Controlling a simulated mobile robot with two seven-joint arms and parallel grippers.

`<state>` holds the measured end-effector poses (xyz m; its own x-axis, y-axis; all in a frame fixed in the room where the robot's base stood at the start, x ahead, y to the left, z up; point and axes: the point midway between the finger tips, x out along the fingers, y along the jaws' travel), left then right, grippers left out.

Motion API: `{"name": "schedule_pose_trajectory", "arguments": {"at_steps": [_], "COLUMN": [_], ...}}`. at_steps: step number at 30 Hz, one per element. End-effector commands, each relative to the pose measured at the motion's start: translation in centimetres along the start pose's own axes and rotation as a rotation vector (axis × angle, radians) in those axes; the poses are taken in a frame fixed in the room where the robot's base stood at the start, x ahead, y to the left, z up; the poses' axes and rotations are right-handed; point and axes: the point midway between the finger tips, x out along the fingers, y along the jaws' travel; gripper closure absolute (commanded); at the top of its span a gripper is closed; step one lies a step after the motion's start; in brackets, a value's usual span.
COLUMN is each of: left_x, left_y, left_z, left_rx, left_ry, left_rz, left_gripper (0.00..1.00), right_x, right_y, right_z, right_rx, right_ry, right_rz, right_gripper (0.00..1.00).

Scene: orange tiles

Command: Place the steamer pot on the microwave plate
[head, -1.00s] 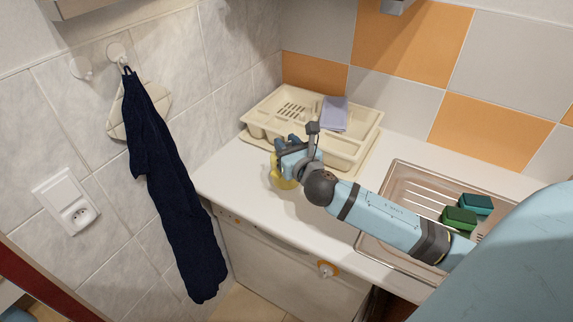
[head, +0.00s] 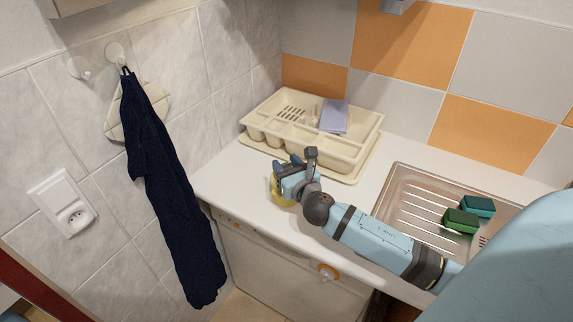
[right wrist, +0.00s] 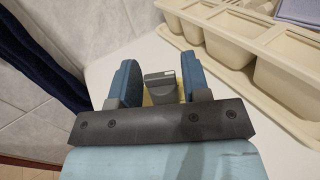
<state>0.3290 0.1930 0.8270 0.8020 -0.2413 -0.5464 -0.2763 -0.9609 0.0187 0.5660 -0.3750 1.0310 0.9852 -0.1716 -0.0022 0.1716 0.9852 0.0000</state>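The yellow steamer pot (head: 278,191) is mostly hidden behind my right gripper (head: 283,174) at the left part of the counter. I cannot tell whether the pot touches the counter. The microwave plate is not in view. My left gripper is not in view.
A cream dish rack (head: 342,157) with a lilac cloth (head: 334,115) stands behind the gripper. A metal sink (head: 400,185) with two green sponges (head: 461,220) is at right. A dark towel (head: 165,190) hangs at left. The counter (head: 225,185) left of the gripper is clear.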

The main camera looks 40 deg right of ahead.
Motion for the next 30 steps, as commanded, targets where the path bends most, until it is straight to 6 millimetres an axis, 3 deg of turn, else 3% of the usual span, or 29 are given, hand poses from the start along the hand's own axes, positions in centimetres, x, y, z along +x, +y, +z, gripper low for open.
{"name": "schedule_pose_trajectory", "arguments": {"at_steps": [13, 24, 30], "left_x": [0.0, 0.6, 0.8], "left_y": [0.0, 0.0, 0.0], "left_z": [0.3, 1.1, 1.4], "left_rx": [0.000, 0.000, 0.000], "left_ry": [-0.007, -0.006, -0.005], "left_rz": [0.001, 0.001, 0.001], "left_gripper": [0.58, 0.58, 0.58], "right_x": [-0.6, -8.2, -11.1], "right_y": [0.0, 0.0, 0.0], "right_z": [0.2, 0.1, 0.2], "right_rx": [0.000, 0.001, 0.001], "right_ry": [0.001, 0.003, 0.001], "right_rz": [0.001, 0.000, 0.001], "right_gripper": [0.45, 0.45, 0.45]}}
